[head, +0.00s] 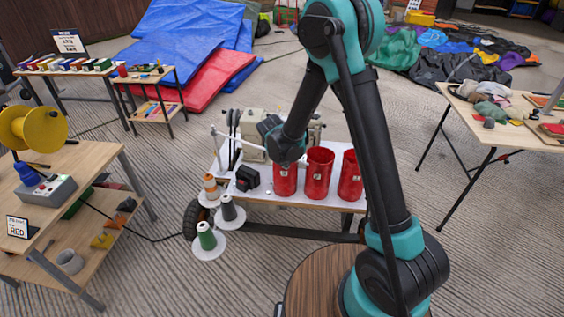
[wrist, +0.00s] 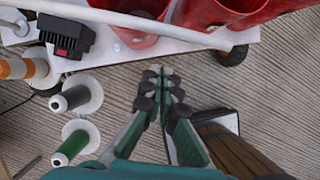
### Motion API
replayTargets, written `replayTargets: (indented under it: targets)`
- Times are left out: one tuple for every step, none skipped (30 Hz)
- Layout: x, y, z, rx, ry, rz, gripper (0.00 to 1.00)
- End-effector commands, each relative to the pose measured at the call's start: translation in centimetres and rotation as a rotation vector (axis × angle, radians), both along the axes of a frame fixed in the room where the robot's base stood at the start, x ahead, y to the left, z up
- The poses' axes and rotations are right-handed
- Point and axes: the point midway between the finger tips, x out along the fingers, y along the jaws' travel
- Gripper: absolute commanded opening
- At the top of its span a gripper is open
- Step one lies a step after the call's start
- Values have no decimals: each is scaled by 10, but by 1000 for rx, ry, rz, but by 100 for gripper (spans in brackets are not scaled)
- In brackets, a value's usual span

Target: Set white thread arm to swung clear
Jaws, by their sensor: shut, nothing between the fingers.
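The white thread arm (head: 226,135) is a thin pale rod beside the cream sewing machine (head: 254,127), at the back left of the white cart top (head: 262,196). In the wrist view a white rod (wrist: 150,20), which looks like this arm, crosses above the cart edge and in front of the red canisters. My gripper (wrist: 163,75) is shut and empty. Its tips point below the rod in the picture, with a gap, over the floor beyond the cart edge. In the head view its fingers are hard to make out.
Red canisters (head: 319,174) stand on the cart, with a black box (head: 247,177) to their left. Thread spools (head: 207,237) on white discs jut out at the cart's front left. A wooden table (head: 90,160) stands left; another (head: 510,120) stands right.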

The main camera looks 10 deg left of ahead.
Motion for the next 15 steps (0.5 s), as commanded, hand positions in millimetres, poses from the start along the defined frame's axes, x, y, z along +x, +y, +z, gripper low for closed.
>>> replayTargets:
  targets:
    - [8, -4, 1, 1, 0, -4, 0]
    - [11, -6, 1, 0, 0, -3, 0]
    - [15, -7, 2, 0, 0, -3, 0]
    - [18, -8, 2, 0, 0, -3, 0]
    - [20, -9, 2, 1, 0, -3, 0]
    - [22, -10, 2, 1, 0, -2, 0]
    - [24, -11, 3, 1, 0, -2, 0]
    - [25, -11, 3, 1, 0, -2, 0]
    - [26, -12, 3, 0, 0, -1, 0]
    - [27, -12, 3, 1, 1, -1, 0]
    - [27, -12, 3, 1, 1, -1, 0]
    - [27, -12, 3, 1, 1, -1, 0]
    - [28, -12, 3, 1, 1, -1, 0]
    - [27, -12, 3, 1, 1, -1, 0]
    - [28, -12, 3, 1, 1, -1, 0]
